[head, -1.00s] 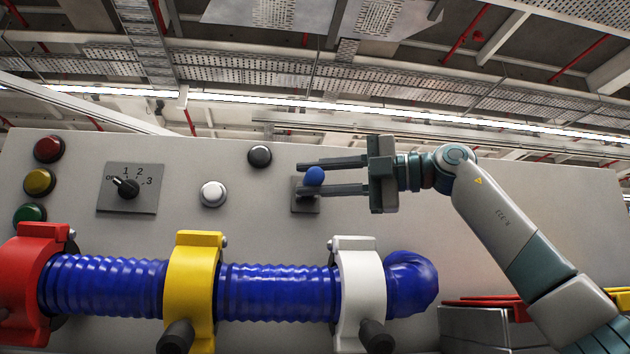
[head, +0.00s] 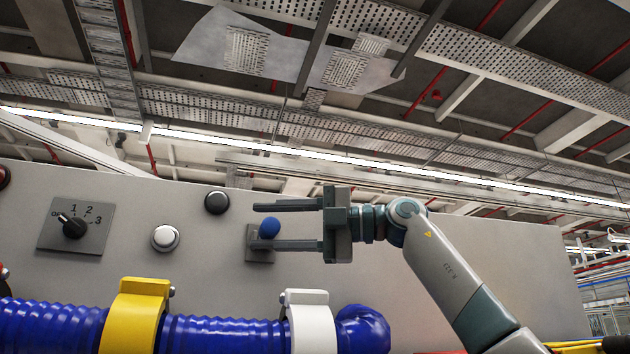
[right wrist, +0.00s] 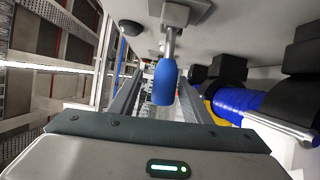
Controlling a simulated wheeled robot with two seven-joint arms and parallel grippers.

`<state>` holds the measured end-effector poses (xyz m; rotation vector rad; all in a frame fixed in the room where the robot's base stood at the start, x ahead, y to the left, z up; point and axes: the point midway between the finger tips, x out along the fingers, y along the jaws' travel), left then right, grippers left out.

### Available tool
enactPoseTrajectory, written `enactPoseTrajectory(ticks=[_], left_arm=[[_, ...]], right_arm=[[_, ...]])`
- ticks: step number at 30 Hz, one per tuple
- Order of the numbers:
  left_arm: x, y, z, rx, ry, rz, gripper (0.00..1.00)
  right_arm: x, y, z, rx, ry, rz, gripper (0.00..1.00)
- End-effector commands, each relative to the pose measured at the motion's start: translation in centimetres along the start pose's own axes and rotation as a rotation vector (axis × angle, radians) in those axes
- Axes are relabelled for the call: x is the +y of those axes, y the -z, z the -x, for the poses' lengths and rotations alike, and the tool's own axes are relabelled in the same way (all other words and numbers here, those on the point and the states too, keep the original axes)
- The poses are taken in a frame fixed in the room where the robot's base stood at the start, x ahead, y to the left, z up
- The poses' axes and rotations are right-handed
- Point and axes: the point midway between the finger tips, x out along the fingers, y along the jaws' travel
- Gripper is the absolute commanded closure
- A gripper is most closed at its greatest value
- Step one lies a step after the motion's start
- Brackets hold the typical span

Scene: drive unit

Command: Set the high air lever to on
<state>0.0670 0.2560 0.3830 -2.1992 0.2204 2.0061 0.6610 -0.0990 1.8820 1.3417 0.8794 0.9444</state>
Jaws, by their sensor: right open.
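The high air lever, with a blue knob (head: 269,228) on a small grey plate (head: 260,255), is on the grey panel right of the white button. In the right wrist view the blue knob (right wrist: 165,82) hangs on a metal stem from its mount. My right gripper (head: 287,226) is open, its two fingers pointing left, one above and one below the knob in the head view. In the right wrist view the fingers (right wrist: 160,95) run on either side of the knob. I cannot tell whether a finger touches it. My left gripper is not in view.
The panel (head: 370,270) also carries a rotary switch (head: 74,227), a white button (head: 165,237) and a black button (head: 216,202). Below runs a blue corrugated hose (head: 222,334) in a yellow clamp (head: 137,312) and a white clamp (head: 308,318).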

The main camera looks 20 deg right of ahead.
Motion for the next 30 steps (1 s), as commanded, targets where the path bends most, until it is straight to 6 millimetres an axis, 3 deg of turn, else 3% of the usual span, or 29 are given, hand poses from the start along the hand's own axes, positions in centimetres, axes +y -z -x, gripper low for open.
enactPoseTrajectory(ticks=[11,21,30], left_arm=[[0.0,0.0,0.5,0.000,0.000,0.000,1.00],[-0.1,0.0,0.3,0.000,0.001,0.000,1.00],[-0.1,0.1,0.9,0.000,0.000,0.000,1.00]], right_arm=[[3.8,-0.1,0.2,-0.003,-0.003,0.000,0.56],[7.6,1.5,6.2,-0.003,-0.002,0.001,0.56],[10.1,2.6,10.0,-0.002,-0.002,0.000,0.56]])
